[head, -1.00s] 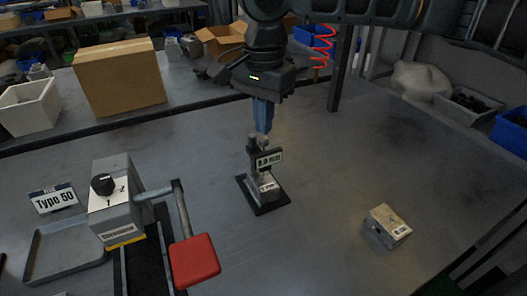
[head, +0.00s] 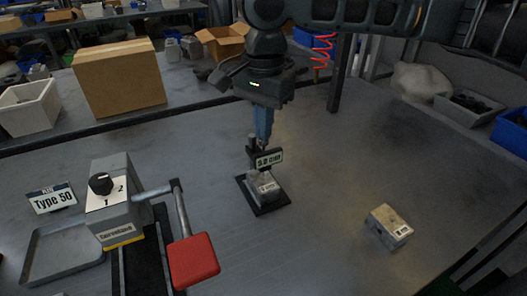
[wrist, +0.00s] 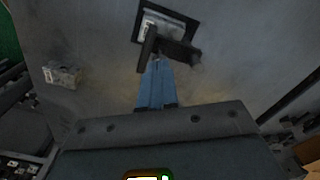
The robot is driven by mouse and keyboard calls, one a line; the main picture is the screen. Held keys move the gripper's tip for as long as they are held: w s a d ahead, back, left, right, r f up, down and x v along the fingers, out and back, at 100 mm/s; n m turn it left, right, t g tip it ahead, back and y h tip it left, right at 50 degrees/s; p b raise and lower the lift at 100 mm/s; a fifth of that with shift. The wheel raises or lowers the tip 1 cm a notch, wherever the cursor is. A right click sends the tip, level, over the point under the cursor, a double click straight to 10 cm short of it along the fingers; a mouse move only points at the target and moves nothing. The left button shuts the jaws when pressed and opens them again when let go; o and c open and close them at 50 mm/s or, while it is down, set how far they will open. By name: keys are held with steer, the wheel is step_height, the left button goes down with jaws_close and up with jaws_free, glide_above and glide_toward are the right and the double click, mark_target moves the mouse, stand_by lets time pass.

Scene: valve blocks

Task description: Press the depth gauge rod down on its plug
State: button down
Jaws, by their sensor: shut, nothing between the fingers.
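The depth gauge (head: 266,158) stands on a black base plate (head: 247,196) near the middle of the table, with a small display on its post. A grey metal block (head: 262,184) sits on that plate under the display. My gripper (head: 261,146) has its blue fingers shut and empty, pointing down just behind and above the display. The rod and plug are hidden or too small to tell. In the wrist view the closed fingertips (wrist: 159,62) reach the gauge post (wrist: 149,45); whether they touch it I cannot tell.
A second metal block (head: 388,226) lies alone to the right. At left stand a grey press with a knob (head: 112,205), its red-padded lever (head: 193,260), a tray (head: 62,254) and a "Type 50" sign (head: 52,198). The table between gauge and right block is clear.

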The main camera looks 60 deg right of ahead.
steer(key=shift+f, duration=0.55)
steer(key=shift+r, duration=0.1)
stand_by(0.9)
steer(key=shift+r+p, duration=1.2)
steer(key=shift+r, duration=0.2)
